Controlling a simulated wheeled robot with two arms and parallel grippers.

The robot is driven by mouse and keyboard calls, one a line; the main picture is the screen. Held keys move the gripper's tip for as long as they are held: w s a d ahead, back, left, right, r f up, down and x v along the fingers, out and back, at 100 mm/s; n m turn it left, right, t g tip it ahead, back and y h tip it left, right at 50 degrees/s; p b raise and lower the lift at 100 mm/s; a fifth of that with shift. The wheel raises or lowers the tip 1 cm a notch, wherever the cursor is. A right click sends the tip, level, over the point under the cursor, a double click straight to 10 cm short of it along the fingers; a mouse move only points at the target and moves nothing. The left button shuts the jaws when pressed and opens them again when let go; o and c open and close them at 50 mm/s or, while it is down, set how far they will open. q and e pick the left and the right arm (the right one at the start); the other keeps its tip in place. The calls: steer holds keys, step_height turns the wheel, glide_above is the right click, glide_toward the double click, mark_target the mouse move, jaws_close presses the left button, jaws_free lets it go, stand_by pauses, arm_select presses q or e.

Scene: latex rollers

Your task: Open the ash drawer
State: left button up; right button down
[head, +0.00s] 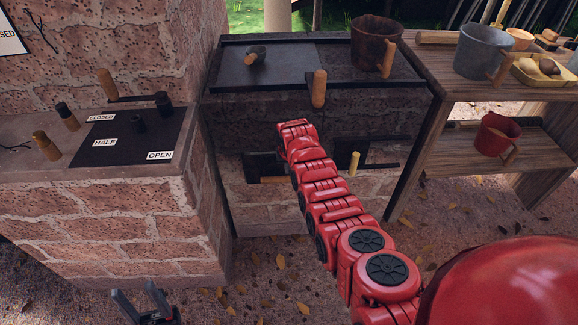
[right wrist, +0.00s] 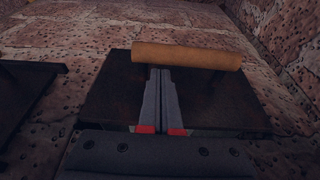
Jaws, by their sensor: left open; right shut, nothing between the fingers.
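A dark metal drawer front with a horizontal wooden handle sits low in the brick stove; I take it for the ash drawer (head: 258,165). Its handle (head: 272,180) shows left of my red right arm in the head view. In the right wrist view, a wooden handle (right wrist: 187,55) crosses a dark panel (right wrist: 215,100). My right gripper (right wrist: 160,70) is shut and empty, its tips at the handle's lower edge; I cannot tell if they touch. My right arm hides that gripper in the head view. My left gripper (head: 143,297) is open and empty, low in front of the left brick block.
A second dark door with an upright wooden knob (head: 354,162) lies to the right. The stove top (head: 290,62) holds a brown mug (head: 375,45). A left counter has a lever and labels. A wooden shelf (head: 440,75) stands right. The leaf-strewn ground is open.

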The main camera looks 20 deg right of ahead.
steer(key=shift+b+x, duration=0.7)
steer(key=shift+x, duration=0.4)
steer(key=shift+s+a+r+p, duration=0.15)
steer(key=shift+s+p, duration=0.15)
steer(key=shift+p, duration=0.5)
steer(key=s+a+p, duration=0.4)
steer(key=s+p, duration=0.6)
steer(key=s, duration=0.5)
steer(key=s+a+p, duration=0.4)
steer(key=s+p, duration=0.6)
steer(key=s, duration=0.5)
steer(key=shift+a, duration=0.25)
